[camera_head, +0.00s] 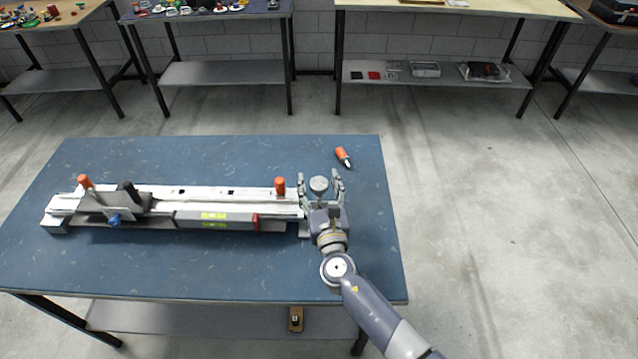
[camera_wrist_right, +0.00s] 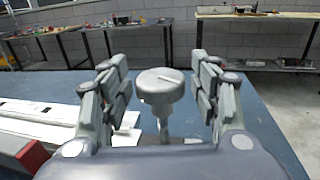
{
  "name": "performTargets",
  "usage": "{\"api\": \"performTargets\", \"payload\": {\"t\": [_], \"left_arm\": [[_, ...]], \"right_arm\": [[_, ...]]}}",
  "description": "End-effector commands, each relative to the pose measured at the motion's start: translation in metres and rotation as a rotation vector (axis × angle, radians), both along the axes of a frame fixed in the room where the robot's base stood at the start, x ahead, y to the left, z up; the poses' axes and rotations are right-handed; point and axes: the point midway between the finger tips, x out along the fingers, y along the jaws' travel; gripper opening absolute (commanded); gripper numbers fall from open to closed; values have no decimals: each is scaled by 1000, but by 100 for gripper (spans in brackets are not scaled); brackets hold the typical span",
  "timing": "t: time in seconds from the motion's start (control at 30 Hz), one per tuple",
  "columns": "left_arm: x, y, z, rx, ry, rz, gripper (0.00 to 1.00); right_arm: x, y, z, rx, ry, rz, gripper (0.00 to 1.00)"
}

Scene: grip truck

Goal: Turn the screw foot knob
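The screw foot knob (camera_head: 319,184) is a round grey knob at the right end of a long metal rail device (camera_head: 160,205) on the blue table. My right gripper (camera_head: 320,178) is open, with one finger on each side of the knob. In the right wrist view the knob (camera_wrist_right: 160,87) stands upright on a thin stem between the two open fingers (camera_wrist_right: 160,95), with a gap on both sides. My left gripper is not in view.
An orange-and-black tool (camera_head: 344,156) lies on the blue table (camera_head: 230,160) beyond the gripper. An orange handle (camera_head: 280,186) stands on the rail left of the gripper. The table's right edge is close to my right arm.

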Motion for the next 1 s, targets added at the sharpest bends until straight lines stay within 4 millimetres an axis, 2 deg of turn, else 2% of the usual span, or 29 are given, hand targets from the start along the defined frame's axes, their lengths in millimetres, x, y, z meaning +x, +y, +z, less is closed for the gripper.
{"api": "performTargets", "payload": {"t": [0.23,0.37,0.53,0.8,1.0], "left_arm": [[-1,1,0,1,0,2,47],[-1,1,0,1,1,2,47],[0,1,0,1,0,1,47],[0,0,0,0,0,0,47],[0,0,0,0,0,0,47]], "right_arm": [[0,0,1,0,-2,0,58],[-6,-1,1,0,-1,0,58],[-30,-5,0,1,0,1,58],[-84,-15,0,-1,0,0,58],[-111,-20,1,0,-1,0,58]]}}
